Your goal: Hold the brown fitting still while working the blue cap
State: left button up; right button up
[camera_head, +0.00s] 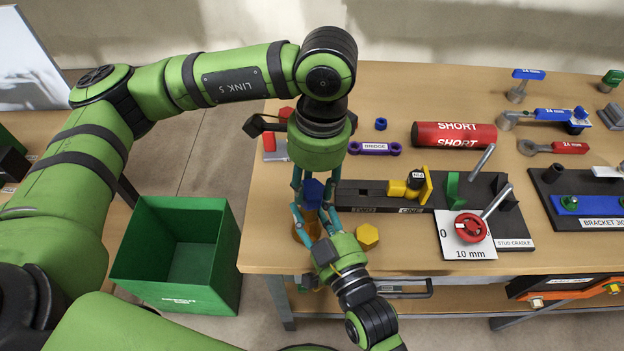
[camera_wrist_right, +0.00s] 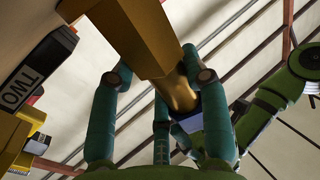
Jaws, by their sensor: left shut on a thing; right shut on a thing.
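The blue cap (camera_head: 314,190) sits on top of the brown fitting (camera_head: 304,232) near the front edge of the table. My left gripper (camera_head: 313,188) reaches down from above with its fingers closed around the cap. My right gripper (camera_head: 314,222) comes from the front and is shut on the brown fitting below the cap. In the right wrist view the fitting (camera_wrist_right: 142,38) shows a hexagonal body and a round neck between my right fingers. A blue part (camera_wrist_right: 213,103), apparently the cap, is partly hidden behind a finger there. The fitting's lower part is mostly hidden in the head view.
A yellow hexagonal piece (camera_head: 367,236) lies just right of my right gripper. A dark rail marked TWO and ONE (camera_head: 375,196) holds a yellow clamp (camera_head: 412,187). A stud cradle (camera_head: 513,236) stands further right. A green bin (camera_head: 180,255) is on the floor at left.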

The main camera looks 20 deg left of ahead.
pick_arm(q)
jog(key=shift+d+m, duration=0.1)
jog(key=shift+m, duration=0.4)
jog(key=o, duration=1.3)
jog(key=shift+o, duration=0.2)
